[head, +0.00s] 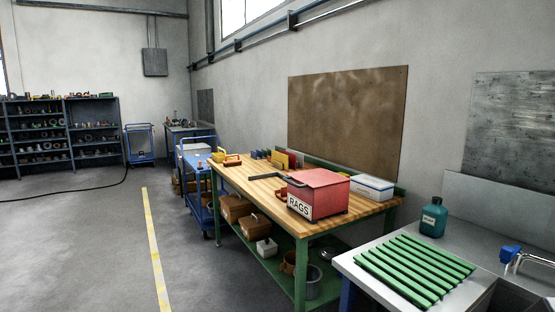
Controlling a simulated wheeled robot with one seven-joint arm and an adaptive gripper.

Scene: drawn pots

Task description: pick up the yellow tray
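A small yellow item (218,156) sits at the far left end of the wooden-topped workbench (356,212). It is small and far off, and I cannot tell for sure that it is the yellow tray. A red and yellow item (232,160) is close beside it on the right. My gripper is not in view.
The bench also holds a red box marked RAGS (318,192), a dark long-handled object (265,177) and a white box (372,187). A blue cart (203,190) stands left of the bench. A sink counter with a green rack (415,268) and bottle (433,218) is near right. The left floor is mostly clear.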

